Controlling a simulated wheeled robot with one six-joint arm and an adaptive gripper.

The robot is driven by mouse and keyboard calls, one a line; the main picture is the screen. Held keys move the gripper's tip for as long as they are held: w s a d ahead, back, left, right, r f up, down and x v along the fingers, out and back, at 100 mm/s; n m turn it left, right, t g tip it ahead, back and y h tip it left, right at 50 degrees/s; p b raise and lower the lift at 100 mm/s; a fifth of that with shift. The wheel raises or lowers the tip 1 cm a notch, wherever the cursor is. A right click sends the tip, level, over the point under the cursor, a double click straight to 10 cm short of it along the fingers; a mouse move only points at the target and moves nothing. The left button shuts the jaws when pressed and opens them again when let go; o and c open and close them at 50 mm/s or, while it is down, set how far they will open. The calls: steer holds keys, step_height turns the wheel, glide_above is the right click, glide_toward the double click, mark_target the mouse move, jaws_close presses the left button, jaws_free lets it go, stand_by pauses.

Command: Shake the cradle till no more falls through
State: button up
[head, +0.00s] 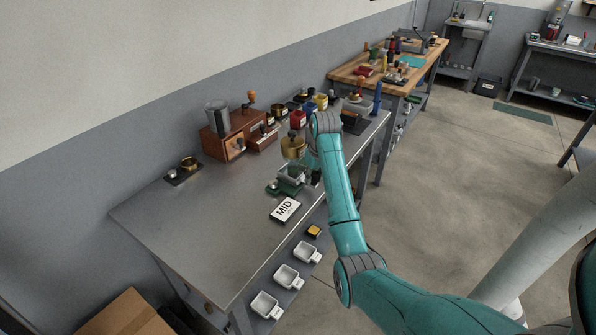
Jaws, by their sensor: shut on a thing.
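A small green cradle (285,187) with a grey tray-like top (292,173) is on the metal bench, just left of my wrist. My gripper (314,180) points down at the cradle's right side, dark and partly hidden by my teal arm. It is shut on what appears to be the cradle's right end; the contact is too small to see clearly. A brass pot (293,149) with a dark knob stands just behind the cradle. Whether anything is falling through the cradle cannot be seen.
A wooden grinder box (234,142) and coloured tins (298,118) stand behind.

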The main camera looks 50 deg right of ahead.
steer(key=shift+w+d, duration=0.15)
steer(key=shift+d, duration=1.15)
steer(key=shift+w+d, duration=0.15)
steer(key=shift+d, duration=1.1)
steer(key=shift+s+a, duration=0.15)
steer(key=shift+a, duration=1.15)
steer(key=shift+s+a, duration=0.1)
steer(key=shift+a, duration=1.2)
steer(key=shift+w+d, duration=0.15)
steer(key=shift+d, duration=1.15)
steer(key=o, duration=1.1)
